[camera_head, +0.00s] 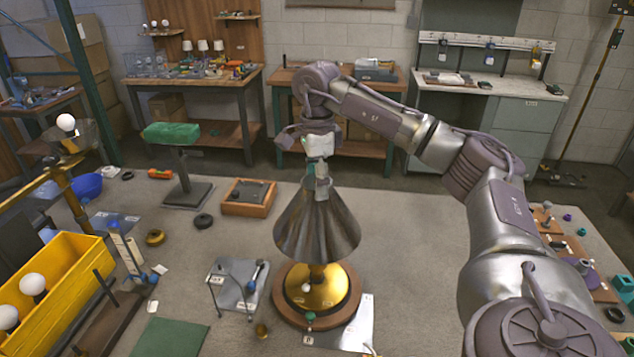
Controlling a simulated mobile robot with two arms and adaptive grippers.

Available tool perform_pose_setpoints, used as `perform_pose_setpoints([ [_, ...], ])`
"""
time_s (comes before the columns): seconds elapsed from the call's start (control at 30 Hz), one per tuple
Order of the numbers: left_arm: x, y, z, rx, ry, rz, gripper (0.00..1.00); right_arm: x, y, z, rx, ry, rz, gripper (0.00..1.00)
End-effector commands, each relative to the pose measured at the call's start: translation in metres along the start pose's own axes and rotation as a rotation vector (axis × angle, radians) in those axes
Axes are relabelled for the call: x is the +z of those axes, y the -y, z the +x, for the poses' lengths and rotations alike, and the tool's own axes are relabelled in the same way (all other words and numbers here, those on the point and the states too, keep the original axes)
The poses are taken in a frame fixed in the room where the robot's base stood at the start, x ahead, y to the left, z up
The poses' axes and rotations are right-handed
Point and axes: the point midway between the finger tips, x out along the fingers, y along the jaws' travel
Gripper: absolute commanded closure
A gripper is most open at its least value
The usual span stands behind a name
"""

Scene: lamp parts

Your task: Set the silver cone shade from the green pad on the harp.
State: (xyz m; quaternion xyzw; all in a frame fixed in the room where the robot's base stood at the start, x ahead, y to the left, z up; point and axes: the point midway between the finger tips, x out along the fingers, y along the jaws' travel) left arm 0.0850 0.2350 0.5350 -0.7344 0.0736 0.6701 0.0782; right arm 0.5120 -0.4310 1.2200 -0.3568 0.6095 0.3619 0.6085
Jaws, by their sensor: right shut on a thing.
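The silver cone shade (316,225) hangs upright, wide end down, under my right gripper (320,172). The right gripper is shut on the shade's narrow top. The shade is directly over a round brass lamp base (322,291) on a wooden disc (288,311). A short brass stem shows just below the shade's rim. The harp is not visible; the shade covers whatever is above the stem. I cannot tell whether the shade touches anything beneath it. The green pad (172,337) at the lower left is bare. My left gripper is not in view.
Left of the base stands a small wire rack on a grey plate (244,292). A wooden tray (248,198) and a stand with a green cushion (172,133) are behind. A yellow bin (62,290) with white bulbs is at the left. Small parts crowd the right edge.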

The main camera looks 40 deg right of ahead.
Motion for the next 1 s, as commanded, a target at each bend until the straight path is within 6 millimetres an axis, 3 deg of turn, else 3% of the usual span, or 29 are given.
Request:
perform_pose_setpoints([
  [0.27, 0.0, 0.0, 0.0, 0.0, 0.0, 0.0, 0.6, 0.0, 0.0, -0.001, -0.001, 0.001, 0.0, 0.97],
  [0.3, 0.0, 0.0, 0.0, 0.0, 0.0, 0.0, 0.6, 0.0, 0.0, -0.001, 0.0, 0.001, 0.0, 0.27],
  [0.43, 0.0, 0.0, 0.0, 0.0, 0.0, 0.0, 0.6, 0.0, 0.0, -0.001, 0.0, 0.001, 0.0, 0.05],
  [0.8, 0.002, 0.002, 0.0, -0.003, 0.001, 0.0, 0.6, 0.0, 0.0, -0.001, 0.0, 0.0, 0.0, 0.04],
  [1.0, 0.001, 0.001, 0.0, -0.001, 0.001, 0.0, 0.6, 0.001, 0.0, -0.027, -0.004, 0.003, -0.001, 0.04],
])
